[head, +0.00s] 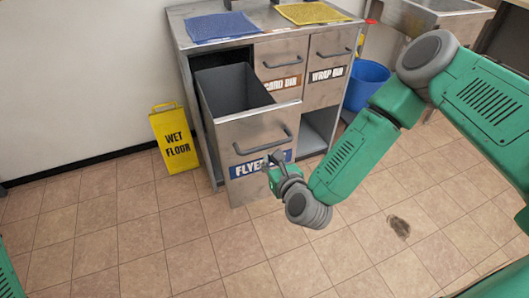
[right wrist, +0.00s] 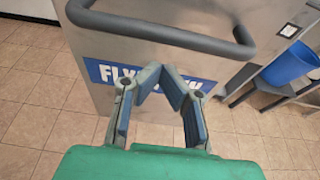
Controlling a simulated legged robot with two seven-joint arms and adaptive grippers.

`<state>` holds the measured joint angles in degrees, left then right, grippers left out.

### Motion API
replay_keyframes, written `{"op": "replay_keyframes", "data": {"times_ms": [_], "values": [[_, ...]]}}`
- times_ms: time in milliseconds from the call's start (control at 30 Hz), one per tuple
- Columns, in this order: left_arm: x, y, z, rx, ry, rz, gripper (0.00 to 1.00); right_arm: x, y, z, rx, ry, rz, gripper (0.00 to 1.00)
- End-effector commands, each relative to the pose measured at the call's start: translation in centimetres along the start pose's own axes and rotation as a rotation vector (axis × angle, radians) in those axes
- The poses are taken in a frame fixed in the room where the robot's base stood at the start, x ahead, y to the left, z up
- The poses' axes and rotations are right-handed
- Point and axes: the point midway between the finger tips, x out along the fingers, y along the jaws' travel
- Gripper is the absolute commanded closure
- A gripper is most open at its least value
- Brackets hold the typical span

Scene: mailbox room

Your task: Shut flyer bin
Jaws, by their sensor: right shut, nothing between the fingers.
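The flyer bin (head: 243,132) is a grey metal drawer pulled far out of the cabinet, its empty-looking inside visible from above. Its front has a dark bar handle (head: 264,142) and a blue "FLYER" label (head: 245,168), partly hidden by my gripper. My right gripper (head: 275,160) is shut and empty, in front of the label's right part and just below the handle. In the right wrist view, the gripper (right wrist: 168,78) points at the label (right wrist: 112,76), with the handle (right wrist: 165,38) above it. I cannot tell whether it touches the front. My left gripper is out of view.
The cabinet (head: 197,52) also holds the closed card bin (head: 279,66) and wrap bin (head: 330,55), with blue and yellow mats on top. A yellow wet-floor sign (head: 174,140) stands left of the drawer. A blue bucket (head: 365,86) is at right.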

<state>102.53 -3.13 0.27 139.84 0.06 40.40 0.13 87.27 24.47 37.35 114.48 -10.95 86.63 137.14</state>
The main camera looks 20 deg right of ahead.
Motion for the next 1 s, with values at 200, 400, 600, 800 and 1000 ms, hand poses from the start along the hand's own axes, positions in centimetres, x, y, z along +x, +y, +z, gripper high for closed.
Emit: {"op": "replay_keyframes", "data": {"times_ms": [200, 400, 600, 800, 1000], "values": [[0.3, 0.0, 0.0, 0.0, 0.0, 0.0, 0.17, 2.8, 0.0, 0.9, -0.002, -0.001, 0.001, 1.0], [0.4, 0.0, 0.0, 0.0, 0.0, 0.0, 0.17, 3.5, 0.0, 1.2, -0.001, 0.001, 0.001, 1.0], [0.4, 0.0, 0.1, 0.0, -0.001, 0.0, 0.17, 3.5, 0.0, 1.2, -0.001, 0.001, 0.001, 1.0], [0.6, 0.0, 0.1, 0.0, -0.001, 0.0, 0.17, 3.8, 0.0, 1.2, -0.001, 0.0, 0.001, 1.0], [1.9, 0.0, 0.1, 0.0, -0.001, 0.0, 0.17, 5.9, -0.1, 1.7, 0.0, -0.004, -0.002, 1.0]]}}
